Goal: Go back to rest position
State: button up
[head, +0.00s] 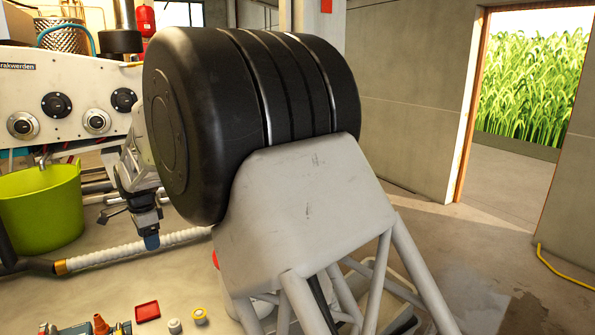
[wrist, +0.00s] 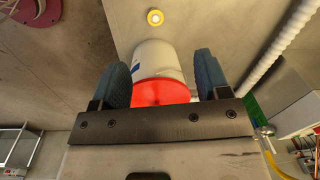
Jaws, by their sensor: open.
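My gripper (head: 146,228) hangs over the table left of centre in the head view, with a blue fingertip pointing down. In the wrist view my gripper (wrist: 161,68) shows two blue-green fingers spread apart, with clear gaps beside a white container with a red end (wrist: 160,92). The container appears between the fingers in the picture; I see no finger touching it, and its distance is hard to tell. In the head view a red edge of it (head: 216,259) shows, the rest mostly hidden by a large grey and black part.
A green bucket (head: 41,209) stands at the left, next to a white ribbed hose (head: 135,249). A small red tray (head: 147,311), a white cap (head: 174,325) and a yellow ring (head: 199,316) lie at the front. A panel with knobs (head: 70,100) is behind.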

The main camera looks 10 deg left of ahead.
jog(key=w+d+r+n, duration=0.1)
jog(key=w+d+r, duration=0.15)
jog(key=d, duration=0.55)
jog(key=w+d+r, duration=0.1)
jog(key=d+r, duration=0.2)
jog(key=d, duration=0.5)
jog(key=w+d+r+n, duration=0.1)
jog(key=w+d+r, duration=0.15)
jog(key=d, duration=0.55)
jog(key=s+d+r+n+t, duration=0.1)
jog(key=s+d+r, duration=0.15)
jog(key=d, duration=0.95)
jog(key=s+d+r, duration=0.2)
jog(key=s+d, duration=0.1)
jog(key=d, duration=0.9)
jog(key=s+d+n, duration=0.1)
jog(key=s+d, duration=0.5)
jog(key=d, duration=0.3)
jog(key=s+d+n, duration=0.1)
jog(key=s+d, duration=0.4)
jog(key=d, duration=0.5)
jog(key=s+d+f+n, duration=0.1)
jog(key=s+d+f, duration=0.2)
jog(key=s+d, duration=0.2)
jog(key=s+d+f+t, duration=0.1)
jog(key=s+d+f, duration=0.2)
jog(key=s+d, duration=0.3)
jog(key=shift+s+f+n+h, duration=0.3)
jog(key=shift+s+n, duration=0.1)
jog(key=shift+s, duration=2.15)
